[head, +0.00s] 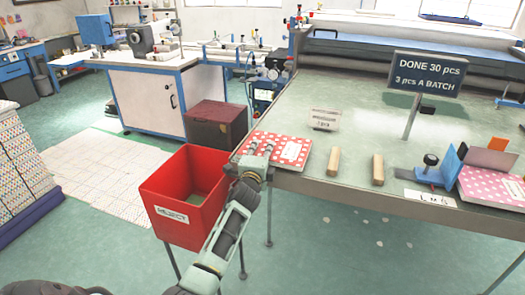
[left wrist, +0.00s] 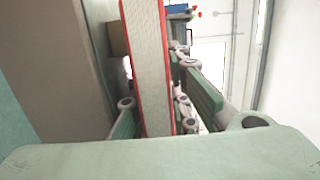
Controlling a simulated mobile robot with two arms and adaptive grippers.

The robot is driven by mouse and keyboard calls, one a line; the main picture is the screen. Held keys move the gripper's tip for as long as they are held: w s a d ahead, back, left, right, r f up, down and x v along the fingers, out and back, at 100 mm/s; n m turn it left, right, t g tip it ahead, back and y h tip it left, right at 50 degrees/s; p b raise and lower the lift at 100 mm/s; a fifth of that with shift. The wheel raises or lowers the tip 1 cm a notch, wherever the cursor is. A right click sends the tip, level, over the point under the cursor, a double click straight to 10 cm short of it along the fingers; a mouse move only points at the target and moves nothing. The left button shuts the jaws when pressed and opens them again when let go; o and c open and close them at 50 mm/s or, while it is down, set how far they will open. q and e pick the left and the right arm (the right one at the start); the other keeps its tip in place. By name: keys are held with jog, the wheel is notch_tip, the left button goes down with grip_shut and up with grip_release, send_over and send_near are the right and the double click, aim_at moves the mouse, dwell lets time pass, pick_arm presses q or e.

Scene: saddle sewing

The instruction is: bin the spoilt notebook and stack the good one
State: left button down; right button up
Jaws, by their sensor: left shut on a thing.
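A red notebook with white dots and a pale label (head: 291,151) is at the table's front left corner, its left end reaching toward the bin. My left gripper (head: 260,152) is shut on this notebook's left end. In the left wrist view the notebook's page edge (left wrist: 150,75), between red covers, stands between the fingers. A second pink-red dotted notebook (head: 490,190) lies at the table's right. The red bin (head: 185,218), with a white label, stands left of the table, just left of my gripper. I cannot tell from the covers which notebook is spoilt. My right gripper is out of view.
Two wooden bars (head: 377,169) lie on the table (head: 350,192) right of the held notebook. A small card stand (head: 324,120) is behind them. A sign on a post (head: 425,78) and a blue upright plate (head: 452,164) stand farther right. A brown box (head: 217,126) is behind the bin.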

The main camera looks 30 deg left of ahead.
pick_arm(q)
jog(key=c, duration=1.6)
grip_release()
jog(key=shift+r, duration=0.1)
jog(key=shift+o, duration=0.2)
jog(key=shift+s+f, duration=0.1)
jog(key=shift+f, duration=0.1)
jog(key=shift+f, duration=0.35)
jog(key=shift+d+f, duration=0.1)
jog(key=shift+s, duration=0.15)
jog(key=shift+a+p+v, duration=0.15)
jog(key=shift+p+v, duration=0.45)
jog(key=shift+v, duration=0.55)
jog(key=shift+a+p+v, duration=0.2)
jog(key=shift+p+v, duration=0.35)
jog(key=shift+v, duration=0.55)
jog(key=shift+a+r+p+v, duration=0.15)
jog(key=shift+p+v, duration=0.15)
jog(key=shift+v, duration=0.55)
jog(key=shift+a+r+p+v, duration=0.15)
jog(key=shift+p+v, duration=0.2)
jog(key=shift+v, duration=0.55)
jog(key=shift+r+p+v, duration=0.15)
jog(key=shift+p+v, duration=0.15)
jog(key=shift+v, duration=0.55)
